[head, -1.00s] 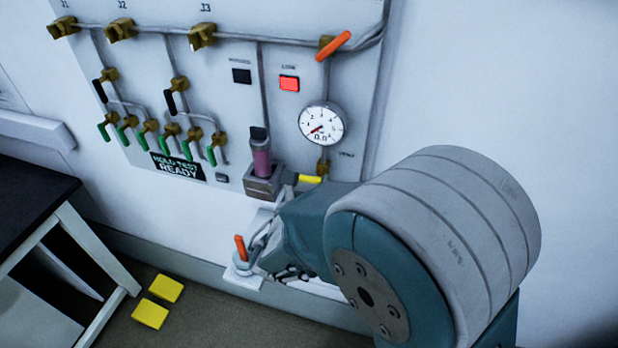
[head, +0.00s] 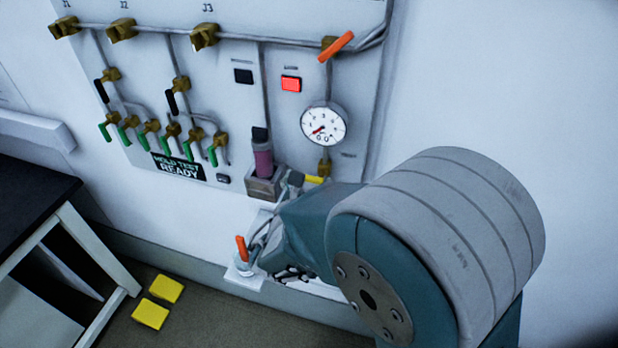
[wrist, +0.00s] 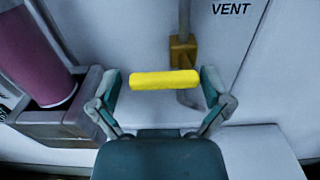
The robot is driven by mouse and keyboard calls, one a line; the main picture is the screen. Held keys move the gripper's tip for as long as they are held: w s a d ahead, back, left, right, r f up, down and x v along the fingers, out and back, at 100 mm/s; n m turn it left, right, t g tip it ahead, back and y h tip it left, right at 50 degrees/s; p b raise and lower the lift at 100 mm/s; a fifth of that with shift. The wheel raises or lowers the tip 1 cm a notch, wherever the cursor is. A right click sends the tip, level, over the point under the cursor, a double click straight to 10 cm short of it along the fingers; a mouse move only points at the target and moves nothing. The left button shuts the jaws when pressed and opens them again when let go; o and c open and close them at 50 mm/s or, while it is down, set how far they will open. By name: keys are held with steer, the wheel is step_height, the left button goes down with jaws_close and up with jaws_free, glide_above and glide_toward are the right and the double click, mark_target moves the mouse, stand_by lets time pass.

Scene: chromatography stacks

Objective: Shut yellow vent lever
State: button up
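The yellow vent lever (wrist: 165,80) lies level across the wrist view, in front of a brass valve body (wrist: 183,50) under the "VENT" label. My gripper (wrist: 163,88) is open, with one finger at each end of the lever. The lever sits between the fingertips; a small gap seems to show at each side, and I cannot tell whether either finger touches it. In the head view the lever (head: 314,180) shows beneath the round gauge (head: 323,126), partly hidden by my arm. My gripper is mostly hidden there.
A purple column (head: 263,160) stands in a grey holder (head: 262,188) just left of the lever. An orange-handled item (head: 241,248) sits on a white ledge below. Several green and black levers are at the panel's left. A dark-topped table (head: 30,200) stands at far left.

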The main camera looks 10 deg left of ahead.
steer(key=s, duration=1.2)
steer(key=shift+a, duration=0.45)
steer(key=shift+f, duration=0.1)
steer(key=s+d+r+m+g+h, duration=0.15)
steer(key=d+m+g+h, duration=0.85)
steer(key=d+m, duration=1.2)
steer(key=s+d+r+m+g+y, duration=0.2)
steer(key=s+d+r+m+y, duration=0.3)
steer(key=m+y, duration=0.6)
steer(key=shift+s+d+r+m, duration=0.15)
steer(key=shift+s+d+m, duration=0.45)
steer(key=shift+m, duration=0.4)
